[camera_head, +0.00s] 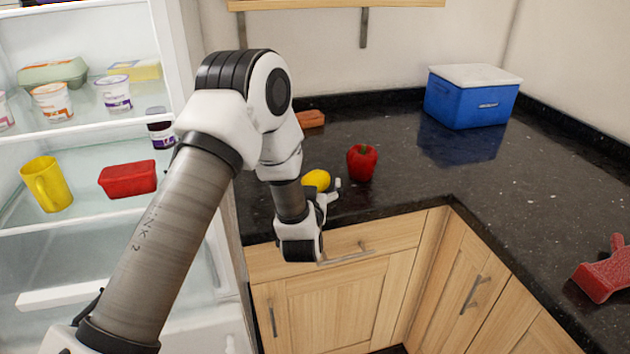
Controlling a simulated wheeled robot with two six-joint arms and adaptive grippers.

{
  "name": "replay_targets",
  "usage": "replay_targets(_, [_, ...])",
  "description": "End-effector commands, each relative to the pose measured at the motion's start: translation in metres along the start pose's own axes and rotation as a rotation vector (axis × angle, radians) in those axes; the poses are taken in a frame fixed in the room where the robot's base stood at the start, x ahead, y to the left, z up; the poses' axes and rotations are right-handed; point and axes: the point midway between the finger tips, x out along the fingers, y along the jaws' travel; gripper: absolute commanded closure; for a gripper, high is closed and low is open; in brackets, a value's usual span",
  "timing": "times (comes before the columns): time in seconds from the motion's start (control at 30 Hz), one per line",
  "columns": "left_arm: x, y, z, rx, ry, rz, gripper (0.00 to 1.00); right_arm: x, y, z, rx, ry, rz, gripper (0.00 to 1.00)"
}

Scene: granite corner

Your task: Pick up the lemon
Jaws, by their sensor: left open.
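The yellow lemon (316,180) lies on the dark granite counter, left of a red bell pepper. My left arm comes in from the left and crosses in front of the open fridge. My left gripper (334,189) is open, at the near right side of the lemon, with its fingers close to it. The gripper and wrist hide the lemon's lower part, so I cannot tell whether they touch. My right gripper is not in view.
The red bell pepper (362,162) stands just right of the lemon. An orange-brown block (311,119) lies behind. A blue cooler box (472,95) stands at the back corner, and a red mitt-like item (604,271) lies at right. The open fridge (205,200) is at left.

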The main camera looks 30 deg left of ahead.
Motion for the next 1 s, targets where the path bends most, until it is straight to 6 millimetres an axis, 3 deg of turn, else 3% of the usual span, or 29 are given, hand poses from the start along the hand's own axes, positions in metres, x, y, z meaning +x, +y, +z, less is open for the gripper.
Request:
replay_targets(0.03, [0.000,0.000,0.000,0.000,0.000,0.000,0.00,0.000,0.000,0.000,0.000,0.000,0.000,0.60])
replay_targets(0.2, [0.000,0.000,0.000,0.000,0.000,0.000,0.60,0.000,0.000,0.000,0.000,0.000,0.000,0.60])
replay_targets(0.23, [0.000,0.000,0.000,0.000,0.000,0.000,0.65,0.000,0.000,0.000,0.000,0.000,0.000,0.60])
replay_targets(0.73, [-0.011,0.000,-0.009,0.000,0.000,0.000,0.66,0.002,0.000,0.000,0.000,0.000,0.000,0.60])
replay_targets(0.87, [-0.032,0.001,-0.021,0.001,0.000,0.003,0.66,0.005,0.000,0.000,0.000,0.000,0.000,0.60])
replay_targets(1.0, [-0.066,0.001,-0.037,0.003,0.001,0.003,0.66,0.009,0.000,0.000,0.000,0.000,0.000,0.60])
